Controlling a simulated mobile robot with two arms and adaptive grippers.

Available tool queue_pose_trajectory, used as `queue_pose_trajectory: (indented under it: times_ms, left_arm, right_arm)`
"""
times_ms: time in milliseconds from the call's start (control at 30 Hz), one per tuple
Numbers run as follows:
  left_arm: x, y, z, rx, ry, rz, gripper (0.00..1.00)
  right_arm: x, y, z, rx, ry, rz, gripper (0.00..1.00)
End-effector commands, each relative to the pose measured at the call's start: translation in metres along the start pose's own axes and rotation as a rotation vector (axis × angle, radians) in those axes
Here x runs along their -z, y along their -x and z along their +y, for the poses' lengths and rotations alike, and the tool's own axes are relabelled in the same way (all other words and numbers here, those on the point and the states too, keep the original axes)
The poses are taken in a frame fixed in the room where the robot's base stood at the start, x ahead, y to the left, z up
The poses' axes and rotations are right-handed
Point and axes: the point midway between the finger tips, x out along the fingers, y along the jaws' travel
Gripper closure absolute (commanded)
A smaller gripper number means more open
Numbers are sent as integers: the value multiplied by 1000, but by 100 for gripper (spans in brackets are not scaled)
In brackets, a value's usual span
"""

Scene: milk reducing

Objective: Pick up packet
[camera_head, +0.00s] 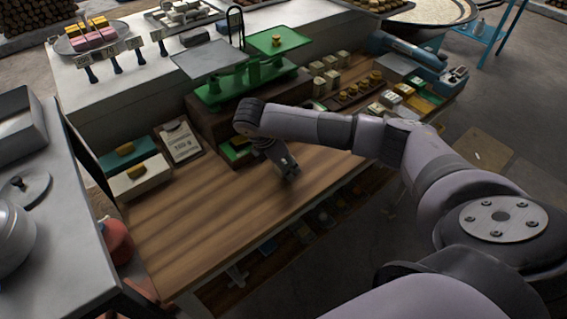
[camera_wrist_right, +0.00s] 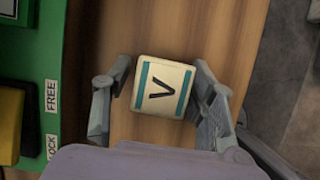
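A small pale packet (camera_wrist_right: 163,87) with teal stripes and a dark "V" on its top lies over the wooden tabletop in the right wrist view. My right gripper (camera_wrist_right: 162,82) has its two fingers spread, one on each side of the packet. The right fingertip is very close to the packet, and a narrow gap shows at the left; contact is unclear. In the head view my right gripper (camera_head: 287,170) points down at the wooden table, and the packet is hidden there. My left gripper is out of view.
A green box (camera_wrist_right: 45,45) with "FREE" and "LOCK" labels stands left of the gripper. A green balance scale (camera_head: 243,86) stands behind. A price card (camera_head: 179,141) and boxes are at the left. The wooden tabletop (camera_head: 205,225) is clear in front.

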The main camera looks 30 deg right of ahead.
Motion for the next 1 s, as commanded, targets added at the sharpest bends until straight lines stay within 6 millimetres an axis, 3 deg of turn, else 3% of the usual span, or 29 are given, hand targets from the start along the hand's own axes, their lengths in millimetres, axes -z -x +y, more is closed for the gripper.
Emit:
queue_pose_trajectory:
  times_ms: [600, 1000]
  left_arm:
    - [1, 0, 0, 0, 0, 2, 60]
    - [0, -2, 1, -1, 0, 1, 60]
  right_arm:
    - [0, 1, 0, -1, 0, 0, 92]
    - [-2, 7, 1, -3, -1, 0, 93]
